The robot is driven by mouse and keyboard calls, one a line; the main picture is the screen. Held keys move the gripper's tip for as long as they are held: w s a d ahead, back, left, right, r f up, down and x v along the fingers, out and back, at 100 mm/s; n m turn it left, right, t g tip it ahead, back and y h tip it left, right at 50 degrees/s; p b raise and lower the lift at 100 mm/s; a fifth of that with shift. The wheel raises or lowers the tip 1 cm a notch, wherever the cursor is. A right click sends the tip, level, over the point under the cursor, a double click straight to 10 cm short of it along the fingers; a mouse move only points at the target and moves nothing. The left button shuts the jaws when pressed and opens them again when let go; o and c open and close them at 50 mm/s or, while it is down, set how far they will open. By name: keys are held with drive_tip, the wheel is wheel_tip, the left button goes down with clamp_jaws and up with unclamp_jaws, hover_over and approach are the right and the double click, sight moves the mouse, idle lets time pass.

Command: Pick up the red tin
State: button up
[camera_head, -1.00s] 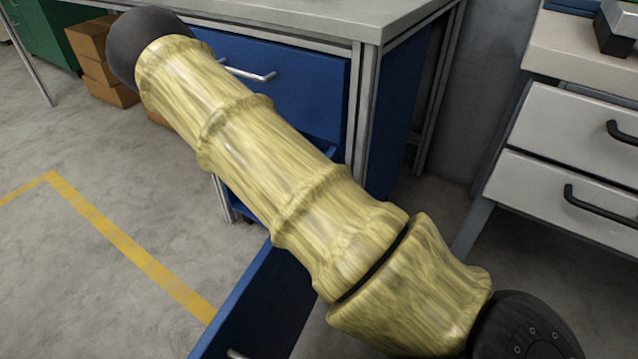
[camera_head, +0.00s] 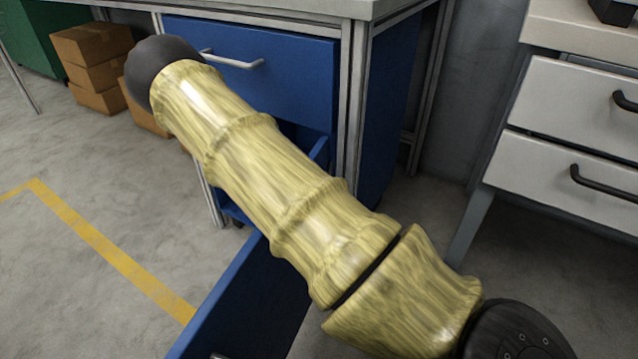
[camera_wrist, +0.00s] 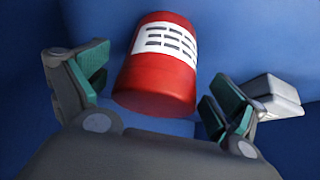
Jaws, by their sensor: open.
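The red tin (camera_wrist: 155,85) shows in the wrist view, a red cylinder with a white label bearing dark printed lines. It looks tilted in the picture and is set against blue surfaces. My gripper (camera_wrist: 155,88) is open, with one green-padded finger on each side of the tin. A gap shows between each finger and the tin, and I see no contact. In the head view my arm covers much of the open blue drawer (camera_head: 225,305); neither the tin nor my gripper shows there.
A white-grey object (camera_wrist: 275,95) lies right of the right finger in the wrist view. In the head view a closed blue drawer (camera_head: 270,85) is above the open one. A white drawer cabinet (camera_head: 570,130) stands at right, cardboard boxes (camera_head: 92,62) at far left. Floor at left is clear.

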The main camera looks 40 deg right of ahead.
drive_tip(key=shift+b+x, duration=0.3)
drive_tip(key=shift+x, duration=0.55)
drive_tip(key=c, duration=1.3)
